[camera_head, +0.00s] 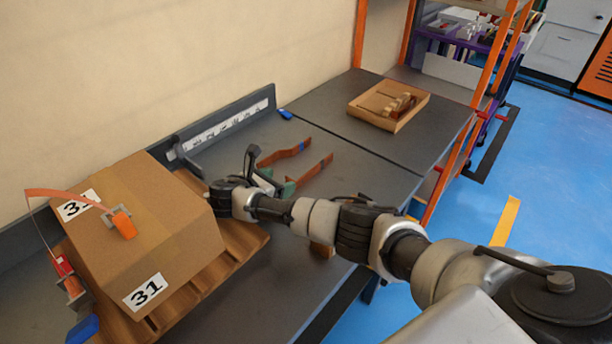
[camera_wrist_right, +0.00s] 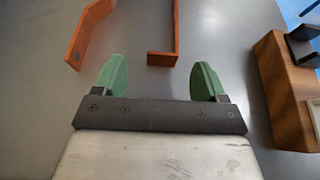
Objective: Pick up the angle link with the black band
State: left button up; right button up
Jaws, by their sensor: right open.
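Two copper-brown angle links lie on the grey bench. In the head view the far link (camera_head: 284,153) has a blue band near its right end. The near link (camera_head: 314,171) has a darker band, small at this size. In the wrist view the links' ends show at the top, the bent one (camera_wrist_right: 88,32) at left and the L-shaped one (camera_wrist_right: 176,30) at centre; no band shows there. My right gripper (camera_head: 277,183) is open and empty, its green fingers (camera_wrist_right: 160,80) just short of the links. My left gripper is out of view.
A cardboard box (camera_head: 150,225) marked 31 sits on a wooden pallet (camera_head: 240,245) at left. A ruled fence (camera_head: 225,130) runs along the wall. A wooden tray (camera_head: 365,108) holds parts farther back. A brown block (camera_wrist_right: 285,95) stands right of the gripper. The bench between is clear.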

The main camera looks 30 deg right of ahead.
aim_at(295, 175)
jog(key=x, duration=0.6)
jog(key=shift+d+r, duration=0.1)
jog(key=shift+d, duration=0.45)
jog(key=c, duration=1.2)
jog(key=shift+o, duration=0.2)
